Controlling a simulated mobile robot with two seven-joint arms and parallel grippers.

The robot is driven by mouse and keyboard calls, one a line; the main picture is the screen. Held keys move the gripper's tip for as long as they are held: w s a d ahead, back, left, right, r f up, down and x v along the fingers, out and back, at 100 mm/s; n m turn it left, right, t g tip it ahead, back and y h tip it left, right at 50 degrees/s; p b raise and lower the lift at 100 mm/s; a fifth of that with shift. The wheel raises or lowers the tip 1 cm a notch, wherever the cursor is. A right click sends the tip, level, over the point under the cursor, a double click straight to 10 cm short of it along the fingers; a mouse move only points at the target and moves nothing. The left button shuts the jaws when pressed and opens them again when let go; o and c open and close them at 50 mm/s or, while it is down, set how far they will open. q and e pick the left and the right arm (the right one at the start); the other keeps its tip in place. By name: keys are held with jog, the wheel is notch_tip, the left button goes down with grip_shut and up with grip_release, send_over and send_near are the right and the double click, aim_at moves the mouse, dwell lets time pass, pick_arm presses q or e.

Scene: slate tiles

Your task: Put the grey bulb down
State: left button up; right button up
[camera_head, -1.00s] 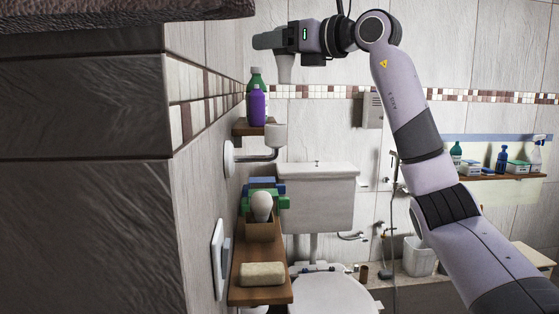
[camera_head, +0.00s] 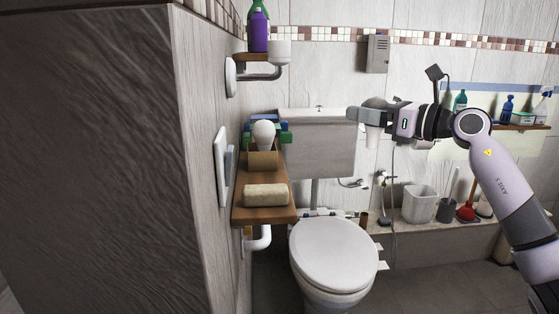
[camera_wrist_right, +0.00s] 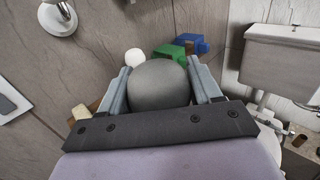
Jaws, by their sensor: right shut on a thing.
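My right gripper (camera_head: 364,114) is shut on the grey bulb (camera_head: 373,137) and holds it in the air in front of the toilet tank. In the right wrist view the rounded top of the grey bulb (camera_wrist_right: 158,84) sits between the two fingers. A white bulb (camera_head: 264,132) stands in a small brown box (camera_head: 262,160) on the wooden shelf (camera_head: 265,215), left of my gripper. The white bulb also shows in the right wrist view (camera_wrist_right: 134,57), beyond the fingers. My left gripper is not in view.
A beige block like soap (camera_head: 265,195) lies at the shelf's near end. Blue and green things (camera_head: 284,132) are behind the box. A small upper shelf (camera_head: 262,58) holds a purple bottle (camera_head: 258,32). The toilet (camera_head: 333,255) stands right of the shelf. A stone wall corner (camera_head: 100,150) fills the left.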

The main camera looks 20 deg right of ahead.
jog(key=w+a+p, duration=0.2)
jog(key=w+a, duration=0.1)
jog(key=a, duration=0.7)
jog(key=w+a+p, duration=0.2)
jog(key=a, duration=0.7)
jog(key=f, duration=0.6)
jog(key=shift+w+d+f+b, duration=0.15)
jog(key=shift+w+f+b, duration=0.05)
jog(key=shift+f+b, duration=0.2)
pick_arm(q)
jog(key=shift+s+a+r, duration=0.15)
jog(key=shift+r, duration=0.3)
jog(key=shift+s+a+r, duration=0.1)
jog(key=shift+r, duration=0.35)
pick_arm(e)
jog(key=shift+f, duration=0.15)
jog(key=shift+f, duration=0.1)
jog(key=shift+f, duration=0.15)
jog(key=o, duration=0.9)
